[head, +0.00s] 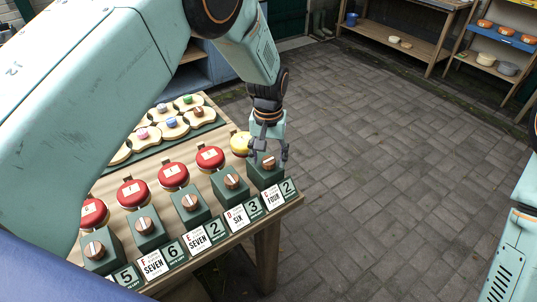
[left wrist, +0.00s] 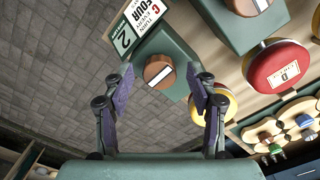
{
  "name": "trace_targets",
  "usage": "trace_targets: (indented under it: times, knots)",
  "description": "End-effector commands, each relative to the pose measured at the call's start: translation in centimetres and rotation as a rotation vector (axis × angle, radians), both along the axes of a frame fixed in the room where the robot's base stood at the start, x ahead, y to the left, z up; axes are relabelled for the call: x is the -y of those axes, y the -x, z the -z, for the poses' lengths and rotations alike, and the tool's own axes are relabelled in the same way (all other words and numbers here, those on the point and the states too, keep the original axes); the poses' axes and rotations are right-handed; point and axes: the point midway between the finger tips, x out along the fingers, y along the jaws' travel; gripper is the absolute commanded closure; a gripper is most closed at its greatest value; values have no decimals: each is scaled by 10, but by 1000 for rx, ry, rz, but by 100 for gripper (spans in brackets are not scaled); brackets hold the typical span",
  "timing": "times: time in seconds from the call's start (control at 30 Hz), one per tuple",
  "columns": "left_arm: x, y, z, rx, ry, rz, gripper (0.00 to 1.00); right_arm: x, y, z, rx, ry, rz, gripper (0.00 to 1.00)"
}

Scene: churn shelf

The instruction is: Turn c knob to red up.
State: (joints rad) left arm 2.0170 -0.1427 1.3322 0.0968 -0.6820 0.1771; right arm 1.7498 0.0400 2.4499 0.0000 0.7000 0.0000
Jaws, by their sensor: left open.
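The c knob (head: 269,163) is a round copper-brown knob with a pale stripe, on the rightmost green block of the front row. Its card (head: 272,198) reads C and FOUR, with a 2 plate beside it. My left gripper (head: 268,156) is open, pointing down just over this knob. In the left wrist view the knob (left wrist: 158,71) shows between the spread fingertips (left wrist: 162,78), with a gap on both sides. The white stripe lies across its face. No red mark can be made out on it. My right gripper is out of view.
A yellow button (head: 240,143) stands behind the c block, close to the gripper. Several red buttons (head: 210,158) and green knob blocks (head: 190,207) line the bench to the left. The paved floor (head: 380,170) to the right is clear.

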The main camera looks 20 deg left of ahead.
Motion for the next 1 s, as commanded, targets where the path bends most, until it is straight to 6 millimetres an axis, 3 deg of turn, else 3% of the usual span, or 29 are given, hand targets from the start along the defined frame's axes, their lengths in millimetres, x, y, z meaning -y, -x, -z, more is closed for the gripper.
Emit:
trace_targets:
  times: [0.17,0.8,1.0]
  knots:
    - [0,-1,0,-1,0,-1,42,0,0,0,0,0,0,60]
    - [0,-1,0,-3,0,-1,96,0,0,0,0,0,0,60]
    - [0,-1,0,-3,0,-12,97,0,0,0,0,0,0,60]
